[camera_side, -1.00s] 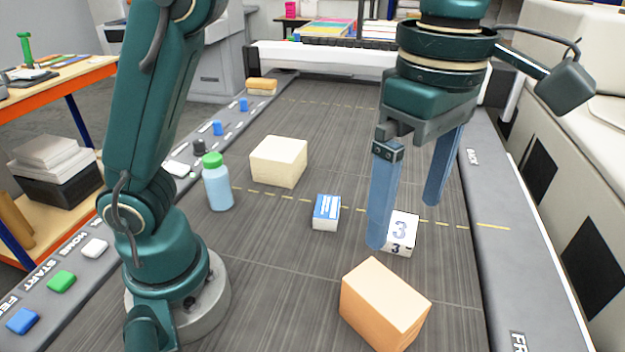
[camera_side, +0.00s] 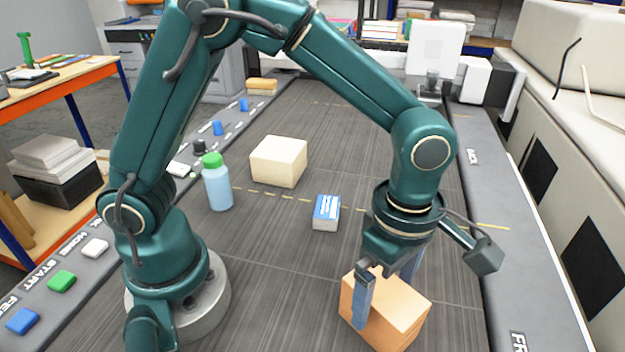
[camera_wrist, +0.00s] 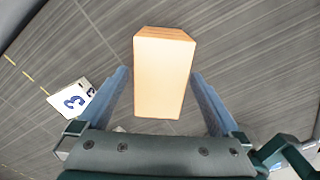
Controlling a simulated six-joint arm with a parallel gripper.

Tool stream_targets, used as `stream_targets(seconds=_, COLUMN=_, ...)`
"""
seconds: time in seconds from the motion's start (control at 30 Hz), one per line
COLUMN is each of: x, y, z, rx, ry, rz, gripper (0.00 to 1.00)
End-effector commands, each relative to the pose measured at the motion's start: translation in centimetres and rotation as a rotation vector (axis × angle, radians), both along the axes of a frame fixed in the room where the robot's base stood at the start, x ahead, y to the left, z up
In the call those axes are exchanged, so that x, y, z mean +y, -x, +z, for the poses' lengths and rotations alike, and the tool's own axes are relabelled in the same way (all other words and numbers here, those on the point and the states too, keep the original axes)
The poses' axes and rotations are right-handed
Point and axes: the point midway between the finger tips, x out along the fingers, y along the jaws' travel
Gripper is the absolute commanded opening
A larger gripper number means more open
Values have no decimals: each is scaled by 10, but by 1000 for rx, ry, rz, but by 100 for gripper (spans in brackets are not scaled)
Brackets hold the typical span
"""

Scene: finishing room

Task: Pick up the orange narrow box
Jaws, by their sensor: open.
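The orange narrow box (camera_side: 404,312) stands on the grey work surface at the front right in the side view. In the wrist view the orange box (camera_wrist: 163,75) lies in the middle, between the two blue fingers. My gripper (camera_side: 388,295) is open, with one finger in front of the box's near side and the other partly hidden behind it. In the wrist view my gripper (camera_wrist: 160,75) shows gaps between each finger and the box. Whether either finger touches the box cannot be told from the side view.
A blue-and-white box (camera_side: 326,212), a cream block (camera_side: 279,161) and a green-capped bottle (camera_side: 217,183) stand further left.

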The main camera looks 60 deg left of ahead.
Motion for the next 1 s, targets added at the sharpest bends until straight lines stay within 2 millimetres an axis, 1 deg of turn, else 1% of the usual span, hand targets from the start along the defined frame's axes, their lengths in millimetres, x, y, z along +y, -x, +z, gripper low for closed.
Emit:
stream_targets(seconds=0.03, x=1, y=1, z=-8, rx=5, ry=-3, rz=0, gripper=100)
stream_targets(seconds=0.1, x=1, y=1, z=-17, rx=6, ry=-3, rz=0, gripper=100)
stream_targets(seconds=0.23, x=0, y=1, z=-29, rx=3, ry=-1, rz=0, gripper=100)
stream_targets(seconds=0.33, x=0, y=0, z=-34, rx=1, ry=-1, rz=0, gripper=100)
stream_targets(seconds=0.57, x=0, y=0, z=-34, rx=0, ry=0, rz=0, gripper=100)
stream_targets(seconds=0.6, x=0, y=0, z=-34, rx=0, ry=0, rz=0, gripper=92)
stream_targets(seconds=0.67, x=0, y=0, z=-34, rx=0, ry=0, rz=0, gripper=69)
stream_targets(seconds=0.7, x=0, y=0, z=-34, rx=0, ry=0, rz=0, gripper=54)
stream_targets(seconds=0.77, x=0, y=0, z=-34, rx=0, ry=0, rz=0, gripper=31)
stream_targets(seconds=0.8, x=0, y=0, z=-34, rx=0, ry=0, rz=0, gripper=16)
stream_targets(seconds=0.83, x=0, y=0, z=-34, rx=0, ry=0, rz=0, gripper=7)
stream_targets(seconds=1.0, x=0, y=0, z=-34, rx=0, ry=1, rz=0, gripper=8)
